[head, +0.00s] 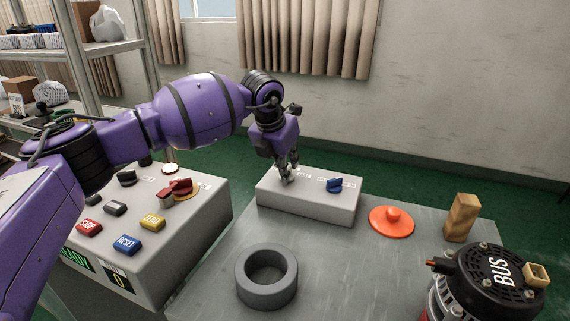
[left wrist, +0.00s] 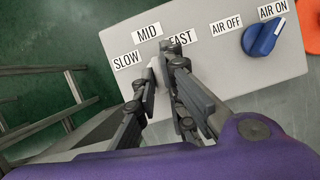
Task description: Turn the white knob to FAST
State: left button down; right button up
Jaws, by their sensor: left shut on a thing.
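The white knob (left wrist: 157,69) is on the top of a grey control box (head: 310,206), at its left end. My left gripper (head: 289,174) comes down on it from above and is shut on it. In the left wrist view the fingers (left wrist: 161,66) stand on either side of the knob and hide most of it. The labels SLOW (left wrist: 127,60), MID (left wrist: 146,32) and FAST (left wrist: 180,39) lie around it, FAST partly covered by a finger. I cannot tell which label the knob points at. My right gripper is not in view.
A blue knob (head: 334,185) with AIR OFF and AIR ON labels sits on the same box. An orange disc (head: 391,221), a wooden block (head: 461,217), a grey ring (head: 266,276) and an alternator (head: 487,281) stand on the table. A button console (head: 200,226) is at left.

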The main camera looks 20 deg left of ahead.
pick_arm(q)
jog(key=m+h+p, duration=0.1)
jog(key=m+p, duration=0.1)
jog(key=m, duration=0.1)
jog(key=shift+a+r, duration=0.1)
jog(key=shift+a, duration=0.05)
jog(key=shift+w+m+g+h+p, duration=0.15)
jog(key=shift+m+g+h+p, duration=0.45)
jog(key=shift+m, duration=1)
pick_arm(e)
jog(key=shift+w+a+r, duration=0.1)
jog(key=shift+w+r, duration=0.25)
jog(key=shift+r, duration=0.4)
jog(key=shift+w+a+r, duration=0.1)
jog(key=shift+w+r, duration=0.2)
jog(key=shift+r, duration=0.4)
pick_arm(q)
jog(key=c, duration=1.8)
grip_release()
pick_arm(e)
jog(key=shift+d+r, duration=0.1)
pick_arm(q)
jog(key=v, duration=1.2)
